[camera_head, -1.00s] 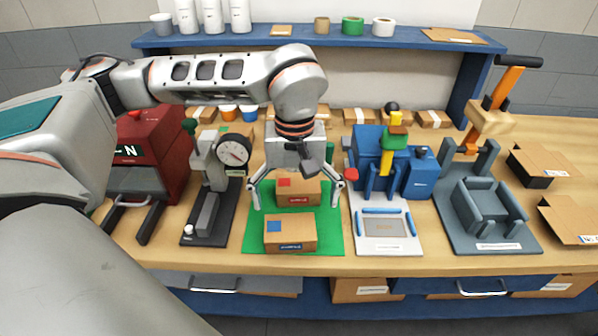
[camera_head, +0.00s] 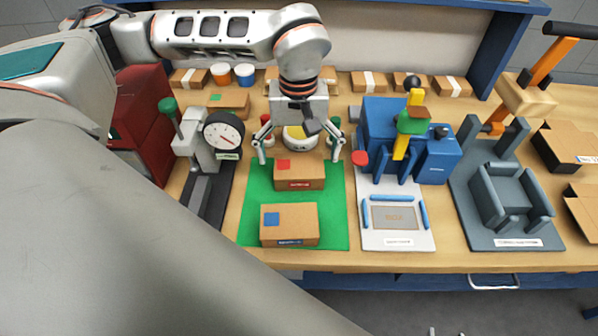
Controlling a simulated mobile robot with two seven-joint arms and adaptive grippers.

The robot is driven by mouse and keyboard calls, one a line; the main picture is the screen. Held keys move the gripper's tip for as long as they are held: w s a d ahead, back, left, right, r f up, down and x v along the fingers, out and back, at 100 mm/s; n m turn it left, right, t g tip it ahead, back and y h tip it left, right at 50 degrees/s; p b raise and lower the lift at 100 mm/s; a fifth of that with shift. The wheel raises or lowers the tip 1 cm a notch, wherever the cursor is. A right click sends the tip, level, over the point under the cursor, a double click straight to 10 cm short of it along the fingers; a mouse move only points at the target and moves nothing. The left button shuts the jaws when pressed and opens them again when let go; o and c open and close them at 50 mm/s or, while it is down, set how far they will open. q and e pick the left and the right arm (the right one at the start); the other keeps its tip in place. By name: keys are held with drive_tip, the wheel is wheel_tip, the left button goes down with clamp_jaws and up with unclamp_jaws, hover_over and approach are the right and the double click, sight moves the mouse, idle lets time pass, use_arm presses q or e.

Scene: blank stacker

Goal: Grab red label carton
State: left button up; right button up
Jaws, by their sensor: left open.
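The red label carton (camera_head: 299,174) is a brown box with a red square on top and a red label on its front. It lies on the green mat (camera_head: 334,228), behind the blue label carton (camera_head: 289,225). My left gripper (camera_head: 298,160) is open above the back of the red label carton, its two fingers spread wider than the box, one toward each side. From this view I cannot tell its exact height or whether it touches. My right gripper is not in view.
A dial gauge stand (camera_head: 222,137) stands left of the mat. A blue fixture (camera_head: 407,145) with a white plate (camera_head: 397,220) is at right, its red knob (camera_head: 360,158) near my left gripper's right finger. A grey fixture (camera_head: 505,200) is farther right.

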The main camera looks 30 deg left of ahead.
sight(299, 164)
use_arm(q)
drive_tip(key=f, duration=0.4)
drive_tip(key=shift+w+a, duration=0.15)
drive_tip(key=shift+w, duration=0.2)
drive_tip(key=shift+c, duration=0.4)
drive_tip(key=c, duration=1.1)
